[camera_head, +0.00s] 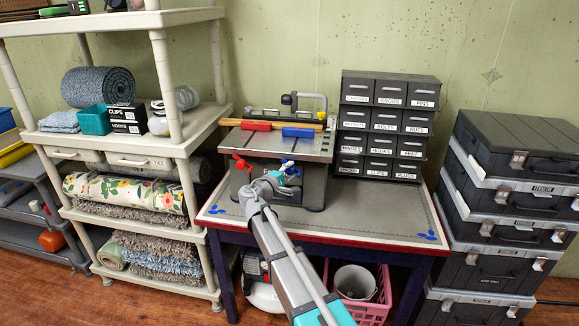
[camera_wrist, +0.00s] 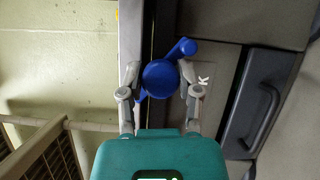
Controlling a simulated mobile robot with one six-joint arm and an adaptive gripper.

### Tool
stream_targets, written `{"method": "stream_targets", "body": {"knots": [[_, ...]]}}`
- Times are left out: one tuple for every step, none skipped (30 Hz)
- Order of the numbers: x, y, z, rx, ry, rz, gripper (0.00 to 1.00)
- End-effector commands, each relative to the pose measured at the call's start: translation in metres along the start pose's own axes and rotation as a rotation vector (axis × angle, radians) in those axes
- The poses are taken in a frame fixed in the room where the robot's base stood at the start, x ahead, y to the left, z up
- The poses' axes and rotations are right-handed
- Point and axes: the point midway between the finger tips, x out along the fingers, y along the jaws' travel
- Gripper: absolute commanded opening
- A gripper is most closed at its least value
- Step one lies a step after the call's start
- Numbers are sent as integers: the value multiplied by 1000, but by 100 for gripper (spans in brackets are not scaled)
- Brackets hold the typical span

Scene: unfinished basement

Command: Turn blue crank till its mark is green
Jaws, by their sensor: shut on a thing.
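The blue crank (camera_head: 288,165) is on the front of the grey bench machine (camera_head: 318,184), which stands on the workbench. In the wrist view the blue crank (camera_wrist: 160,79) shows a round hub and an arm that slants up right to a knob, with another blue end at lower left. My gripper (camera_head: 282,176) is at the crank in the head view. In the wrist view its two fingers (camera_wrist: 160,73) stand on either side of the hub, shut on it.
A small-drawer cabinet (camera_head: 388,122) stands at the bench's back right. Stacked dark cases (camera_head: 515,205) rise at right, and a beige shelf (camera_head: 170,150) at left. The bench's front right (camera_head: 375,222) is bare.

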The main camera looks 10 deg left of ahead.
Motion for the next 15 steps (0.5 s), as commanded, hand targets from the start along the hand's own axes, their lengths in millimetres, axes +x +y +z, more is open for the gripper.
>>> {"method": "stream_targets", "body": {"knots": [[0, 4, 1, 39, 1, -19, 0], [0, 4, 1, 66, 3, -31, 0], [0, 4, 1, 98, 4, -47, 0], [0, 4, 1, 123, 6, -59, 0], [0, 4, 1, 147, 7, -70, 0], [0, 4, 1, 178, 9, -85, 0], [0, 4, 1, 201, 10, -95, 0], [0, 3, 1, 221, 11, -105, 0], [0, 3, 1, 249, 13, -118, 0], [0, 3, 1, 267, 14, -127, 0], [0, 3, 1, 286, 15, -136, 0], [0, 2, 1, 307, 16, -146, 0], [0, 2, 1, 323, 16, -153, 0], [0, 2, 1, 337, 17, -160, 0], [0, 2, 1, 353, 18, -168, 0]]}}
